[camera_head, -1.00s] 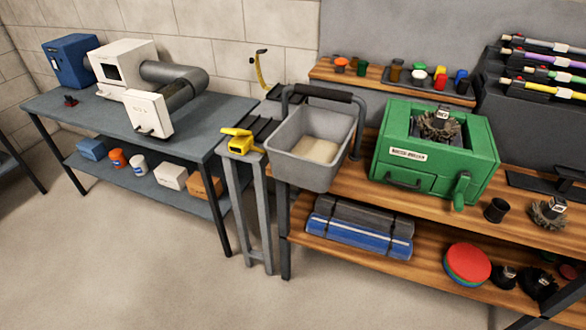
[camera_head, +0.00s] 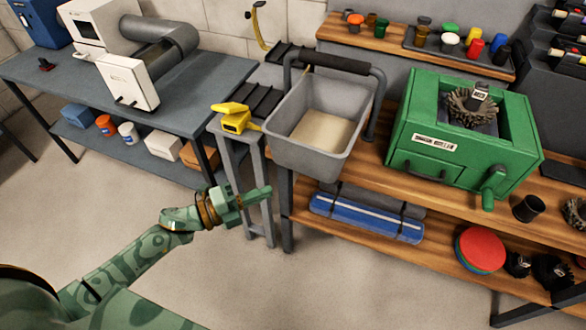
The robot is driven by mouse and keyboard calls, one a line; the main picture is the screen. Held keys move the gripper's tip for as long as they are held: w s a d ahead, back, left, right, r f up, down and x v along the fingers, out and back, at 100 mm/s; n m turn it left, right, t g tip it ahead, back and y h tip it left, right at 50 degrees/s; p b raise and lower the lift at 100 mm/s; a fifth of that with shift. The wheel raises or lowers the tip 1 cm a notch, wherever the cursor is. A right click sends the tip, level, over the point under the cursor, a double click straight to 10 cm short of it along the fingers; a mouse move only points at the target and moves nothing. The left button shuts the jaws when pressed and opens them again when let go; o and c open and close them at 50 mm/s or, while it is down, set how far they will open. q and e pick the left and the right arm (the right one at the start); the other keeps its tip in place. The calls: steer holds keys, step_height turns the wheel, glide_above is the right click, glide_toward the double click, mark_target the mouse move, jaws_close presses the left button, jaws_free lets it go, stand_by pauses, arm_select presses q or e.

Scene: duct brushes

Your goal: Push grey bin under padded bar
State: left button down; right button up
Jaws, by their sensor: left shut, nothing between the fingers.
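The grey bin (camera_head: 300,155) is open-topped with a beige layer inside. It sits at the left end of the wooden workbench, and its front part juts out past the bench's front edge. The padded bar (camera_head: 334,62) is a black sleeve on a dark grey frame, whose posts stand by the bin's far side. The bar crosses the picture just behind the bin's rear rim. My green left gripper (camera_head: 266,192) is shut and empty, in front of the bin and below its rim in the picture, apart from it. My right gripper is not in view.
A yellow tool (camera_head: 234,117) lies on the narrow grey stand left of the bin. A green machine (camera_head: 460,140) stands to the right on the bench. A blue roll (camera_head: 365,215) lies on the lower shelf. The floor in front is clear.

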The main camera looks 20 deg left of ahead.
arm_select(q)
steer(key=x, duration=0.3)
steer(key=w+a+x, duration=0.1)
steer(key=x, duration=0.2)
steer(key=b+x, duration=0.1)
steer(key=x, duration=0.2)
steer(key=shift+w+a+f, duration=0.15)
steer(key=shift+a+f, duration=0.05)
steer(key=shift+a, duration=0.05)
steer(key=shift+w+r, duration=0.1)
steer(key=shift+w, duration=0.45)
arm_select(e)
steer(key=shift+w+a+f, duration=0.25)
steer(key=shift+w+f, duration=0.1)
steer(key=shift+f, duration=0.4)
